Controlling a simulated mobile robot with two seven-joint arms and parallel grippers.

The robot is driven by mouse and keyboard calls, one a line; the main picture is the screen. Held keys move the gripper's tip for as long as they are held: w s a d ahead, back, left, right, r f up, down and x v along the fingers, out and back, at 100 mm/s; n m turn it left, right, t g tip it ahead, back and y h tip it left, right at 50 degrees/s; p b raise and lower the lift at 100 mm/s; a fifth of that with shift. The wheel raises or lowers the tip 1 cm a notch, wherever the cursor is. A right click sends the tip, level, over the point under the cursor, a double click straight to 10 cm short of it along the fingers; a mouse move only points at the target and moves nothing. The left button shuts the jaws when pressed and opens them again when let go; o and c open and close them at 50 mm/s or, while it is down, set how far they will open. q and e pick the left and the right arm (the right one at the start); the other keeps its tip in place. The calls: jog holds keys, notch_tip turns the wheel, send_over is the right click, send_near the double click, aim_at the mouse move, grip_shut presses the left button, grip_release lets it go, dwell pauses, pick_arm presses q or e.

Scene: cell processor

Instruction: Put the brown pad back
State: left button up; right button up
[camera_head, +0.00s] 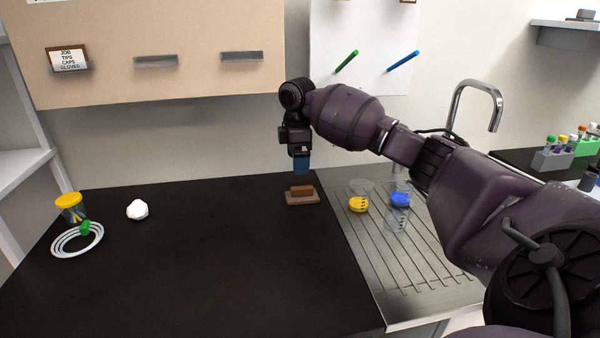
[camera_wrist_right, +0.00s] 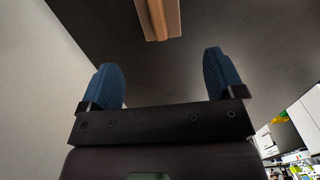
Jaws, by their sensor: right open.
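The brown pad (camera_head: 302,190) is a small block on a flat brown base (camera_head: 303,200), on the black counter just left of the steel drainboard. I cannot tell whether the base is a separate piece. My right gripper (camera_head: 301,168) points down just above the pad, with a gap between them. In the right wrist view the two blue fingers of the right gripper (camera_wrist_right: 164,75) are spread apart with nothing between them. A brown piece (camera_wrist_right: 160,18) shows at the top there, beyond the fingertips and partly cut off. My left gripper is not in view.
The drainboard (camera_head: 388,262) holds cups with a yellow lid (camera_head: 358,204) and a blue lid (camera_head: 399,199). A yellow-lidded jar (camera_head: 70,208), a white ring rack (camera_head: 64,247) and a white crumpled item (camera_head: 137,209) stand at left. The board (camera_head: 150,98) has small ledges. The counter's middle is clear.

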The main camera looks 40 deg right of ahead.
notch_tip(320, 180, up, 2)
jog(key=shift+r, duration=0.1)
dwell(0.7)
